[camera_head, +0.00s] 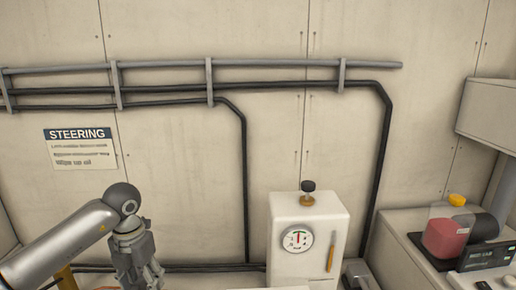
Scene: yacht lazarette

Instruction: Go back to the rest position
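My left arm comes in from the lower left in the head view. Its gripper (140,272) hangs pointing down at the bottom edge, left of the white box. Its fingertips are cut off or too unclear to tell whether they are open or shut, and I cannot tell whether anything is in them. My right gripper is not in view.
A white box (284,264) with a round gauge (297,239) and a black-topped knob (308,192) stands at bottom centre. On the right, a bottle with red liquid (444,238) sits on a dark tray. Pipes (270,88) and a STEERING sign (82,148) are on the wall.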

